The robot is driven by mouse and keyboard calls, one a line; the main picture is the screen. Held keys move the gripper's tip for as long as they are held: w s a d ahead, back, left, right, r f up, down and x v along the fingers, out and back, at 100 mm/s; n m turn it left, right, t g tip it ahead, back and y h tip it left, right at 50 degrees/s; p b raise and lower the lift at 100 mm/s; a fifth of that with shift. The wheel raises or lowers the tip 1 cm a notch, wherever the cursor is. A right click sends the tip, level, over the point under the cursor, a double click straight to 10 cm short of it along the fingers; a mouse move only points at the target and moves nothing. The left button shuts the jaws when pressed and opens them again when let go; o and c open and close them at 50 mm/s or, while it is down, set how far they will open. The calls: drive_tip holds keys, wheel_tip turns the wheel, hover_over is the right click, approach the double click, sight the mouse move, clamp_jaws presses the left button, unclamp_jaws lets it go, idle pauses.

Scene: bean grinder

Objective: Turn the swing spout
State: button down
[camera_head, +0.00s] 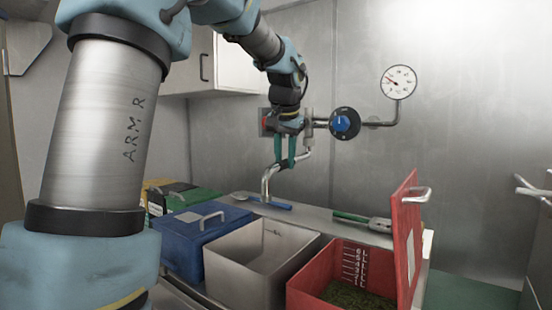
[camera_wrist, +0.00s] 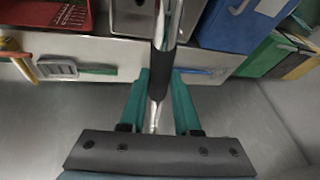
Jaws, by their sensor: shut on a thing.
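The swing spout (camera_head: 267,184) is a bent chrome pipe coming off the wall fitting, its end pointing down above the counter behind the bins. In the wrist view the spout (camera_wrist: 163,28) runs up the middle, with a dark sleeve on it between the fingers. My gripper (camera_head: 285,163) is at the spout's horizontal part, teal fingers pointing down on either side of the pipe. In the wrist view my gripper (camera_wrist: 159,78) is shut on the spout at the dark sleeve. The wall joint is partly hidden by my wrist.
A blue valve knob (camera_head: 341,124) and a gauge (camera_head: 399,82) are on the wall to the right. Below are a lidded blue box (camera_head: 185,242), an open white bin (camera_head: 240,280) and a red bin (camera_head: 313,283) with its lid up. Scoops lie on the counter (camera_head: 318,217).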

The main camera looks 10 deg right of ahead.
drive_tip(key=s+d+n+y+p, duration=0.3)
drive_tip(key=d+n, duration=0.4)
drive_tip(key=d, duration=0.5)
drive_tip(key=shift+s+d+n+p, duration=0.3)
drive_tip(key=shift+s+d+p, duration=0.1)
drive_tip(key=shift+p, duration=0.15)
drive_tip(key=c, duration=0.6)
unclamp_jaws()
drive_tip(key=b+v, duration=0.1)
drive_tip(key=v, duration=0.9)
drive_tip(key=shift+d+r, duration=0.15)
drive_tip(key=shift+r, duration=0.25)
